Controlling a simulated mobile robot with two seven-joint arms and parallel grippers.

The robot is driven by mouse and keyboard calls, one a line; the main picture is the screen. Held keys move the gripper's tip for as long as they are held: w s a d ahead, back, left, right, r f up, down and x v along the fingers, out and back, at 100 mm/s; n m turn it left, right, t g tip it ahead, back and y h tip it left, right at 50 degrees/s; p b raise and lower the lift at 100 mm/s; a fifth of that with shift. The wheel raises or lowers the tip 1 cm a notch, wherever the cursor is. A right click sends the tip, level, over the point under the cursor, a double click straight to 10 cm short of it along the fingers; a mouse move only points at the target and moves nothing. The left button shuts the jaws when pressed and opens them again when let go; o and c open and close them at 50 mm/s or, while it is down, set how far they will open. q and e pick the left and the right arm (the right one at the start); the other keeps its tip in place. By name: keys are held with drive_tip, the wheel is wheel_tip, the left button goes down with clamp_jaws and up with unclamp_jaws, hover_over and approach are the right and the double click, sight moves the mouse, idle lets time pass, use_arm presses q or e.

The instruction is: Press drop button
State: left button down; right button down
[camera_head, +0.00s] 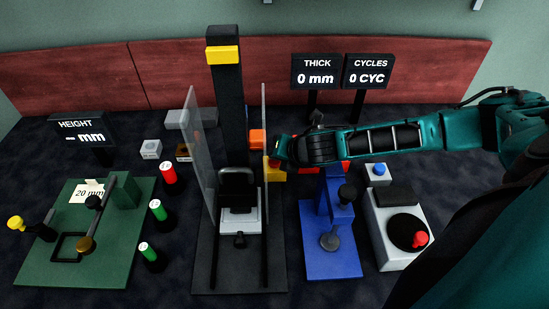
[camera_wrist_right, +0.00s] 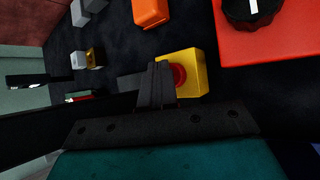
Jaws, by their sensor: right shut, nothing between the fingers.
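A yellow box (camera_head: 275,174) with a red round button on top stands right of the tall black column machine (camera_head: 224,110). My right gripper (camera_head: 278,155) reaches in from the right and is over this box, hiding part of it. In the right wrist view the shut, empty fingers (camera_wrist_right: 162,72) overlap the left edge of the red button (camera_wrist_right: 180,76) on the yellow box (camera_wrist_right: 196,72). I cannot tell whether they touch it. My left gripper is not in view.
Clear guard panels (camera_head: 203,160) flank the column machine. An orange block (camera_head: 257,139) is close to my right gripper. A blue stand (camera_head: 316,255), a grey unit with a red knob (camera_head: 398,253) and a green board (camera_head: 120,255) stand around. Red and green cylinders stand at centre left.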

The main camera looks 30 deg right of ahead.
sight(277, 163)
drive_tip(key=shift+r+p, duration=0.8)
drive_tip(key=shift+r, duration=0.15)
wheel_tip(277, 163, up, 5)
idle(0.8)
drive_tip(key=shift+s+f, duration=0.1)
